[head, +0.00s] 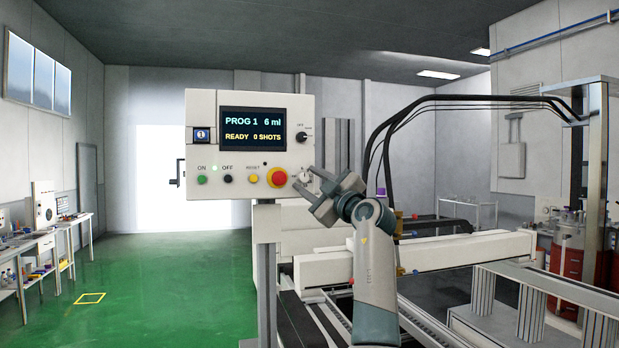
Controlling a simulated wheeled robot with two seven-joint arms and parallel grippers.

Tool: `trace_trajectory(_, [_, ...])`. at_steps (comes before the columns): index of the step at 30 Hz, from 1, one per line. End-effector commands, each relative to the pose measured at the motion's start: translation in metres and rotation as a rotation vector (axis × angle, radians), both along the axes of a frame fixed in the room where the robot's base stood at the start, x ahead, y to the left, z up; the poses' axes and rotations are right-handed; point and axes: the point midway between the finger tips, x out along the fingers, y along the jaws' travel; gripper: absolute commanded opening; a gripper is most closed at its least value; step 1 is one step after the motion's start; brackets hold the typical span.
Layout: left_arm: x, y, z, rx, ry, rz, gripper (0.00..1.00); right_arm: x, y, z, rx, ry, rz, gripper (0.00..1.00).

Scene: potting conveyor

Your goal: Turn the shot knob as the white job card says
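The control panel (195,108) stands on a post, facing me. Its screen (252,130) reads "PROG 1 6 ml" and "READY 0 SHOTS". A black selector knob (302,137) sits right of the screen; its small lettering is mostly unreadable. Which one is the shot knob I cannot read. I cannot pick out a white job card.
A white beam (450,252) runs right; open green floor (170,290) lies left.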

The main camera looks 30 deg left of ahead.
Motion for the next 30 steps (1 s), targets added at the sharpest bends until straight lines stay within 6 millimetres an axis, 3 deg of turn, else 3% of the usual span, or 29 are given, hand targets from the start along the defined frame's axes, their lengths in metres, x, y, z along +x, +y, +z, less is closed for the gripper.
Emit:
trace_trajectory(7, [0.000,0.000,0.000,0.000,0.000,0.000,0.39,0.000,0.000,0.000,0.000,0.000,0.000,0.31])
trace_trajectory(12, [0.000,0.000,0.000,0.000,0.000,0.000,0.01,0.000,0.000,0.000,0.000,0.000,0.001,0.31])
trace_trajectory(22, [-0.001,0.001,-0.001,0.011,0.013,0.001,0.00,0.000,-0.001,-0.004,-0.001,0.001,0.001,0.31])
trace_trajectory(30, [-0.002,0.001,-0.004,0.075,0.084,0.001,0.00,0.000,-0.002,-0.019,-0.002,0.001,0.001,0.31])
